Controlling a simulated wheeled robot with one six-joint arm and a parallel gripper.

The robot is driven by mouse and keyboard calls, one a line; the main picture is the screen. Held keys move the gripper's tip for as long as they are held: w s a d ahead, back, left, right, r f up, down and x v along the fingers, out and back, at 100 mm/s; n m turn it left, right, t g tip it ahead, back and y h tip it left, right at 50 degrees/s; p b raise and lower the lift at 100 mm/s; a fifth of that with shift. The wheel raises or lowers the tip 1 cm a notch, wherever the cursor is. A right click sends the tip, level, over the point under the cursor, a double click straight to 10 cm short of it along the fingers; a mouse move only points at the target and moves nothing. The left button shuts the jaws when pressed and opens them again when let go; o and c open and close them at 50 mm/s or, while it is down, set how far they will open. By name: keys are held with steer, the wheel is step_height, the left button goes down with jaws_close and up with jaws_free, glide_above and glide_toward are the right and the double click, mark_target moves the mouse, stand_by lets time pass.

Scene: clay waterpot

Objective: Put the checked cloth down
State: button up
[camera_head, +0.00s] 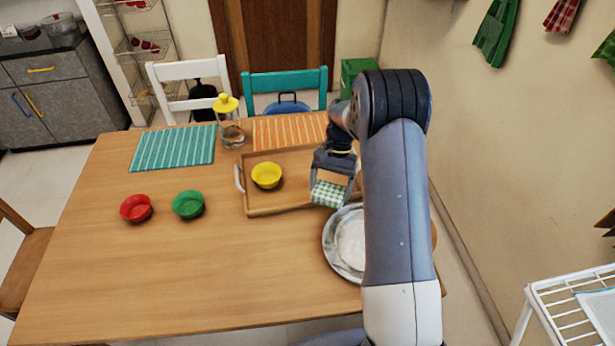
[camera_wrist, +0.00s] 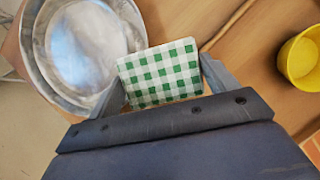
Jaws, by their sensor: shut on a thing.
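The checked cloth (camera_head: 328,194) is a folded green-and-white square. It also shows in the wrist view (camera_wrist: 160,73), between the two fingers. My gripper (camera_head: 331,188) is shut on the cloth. In the head view it appears over the right part of the wooden tray (camera_head: 283,210), close to the metal plates. I cannot tell how high the cloth is above the tray or whether it touches anything. Part of the tray is hidden behind my arm.
Metal plates (camera_head: 349,241) are stacked at the tray's near right. A yellow bowl (camera_head: 266,176) sits in the tray. Green (camera_head: 188,204) and red (camera_head: 136,208) bowls stand left. A yellow-lidded jar (camera_head: 230,128) stands behind, between teal (camera_head: 173,148) and orange (camera_head: 288,131) mats. The table's front is clear.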

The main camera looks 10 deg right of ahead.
steer(key=w+d+r+m+t+y+b, duration=0.2)
steer(key=w+r+m+t, duration=0.2)
steer(key=w+m, duration=0.7)
steer(key=p, duration=0.1)
glide_toward(329, 178)
steer(key=x, duration=0.2)
steer(key=a+x, duration=0.1)
steer(key=x, duration=0.3)
steer(key=shift+a+r, duration=0.2)
steer(key=shift+r, duration=0.05)
steer(key=o, duration=0.6)
steer(key=shift+f, duration=0.15)
steer(key=shift+c, duration=0.2)
steer(key=o, duration=0.4)
steer(key=b+v, duration=0.1)
steer(key=v, duration=1.1)
steer(key=shift+d, duration=0.2)
steer(key=shift+w, duration=0.1)
